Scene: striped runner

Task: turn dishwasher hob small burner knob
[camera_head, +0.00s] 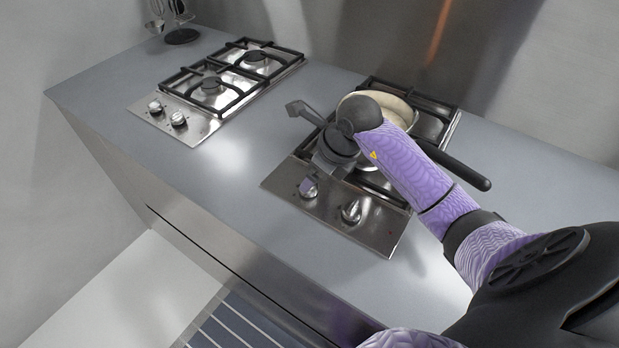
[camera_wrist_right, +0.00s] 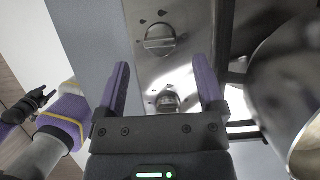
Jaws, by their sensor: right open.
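The nearer steel gas hob (camera_head: 383,236) has two round metal knobs on its front strip. The left knob (camera_head: 308,190) and right knob (camera_head: 350,211) also show in the right wrist view, as an upper knob (camera_wrist_right: 160,39) and a lower knob (camera_wrist_right: 168,102). My right gripper (camera_head: 306,181) is above the hob front by the left knob. In the wrist view its purple fingers (camera_wrist_right: 163,75) are apart and empty. The upper knob lies ahead of the tips; the lower one shows between the fingers. Contact cannot be told. My left gripper is not seen in the head view.
A pan (camera_head: 398,108) with a black handle (camera_head: 455,167) stands on the nearer hob, close beside my right arm. A second hob (camera_head: 196,126) sits farther left, with clear grey worktop (camera_head: 237,160) between. A striped runner (camera_head: 240,325) lies on the floor.

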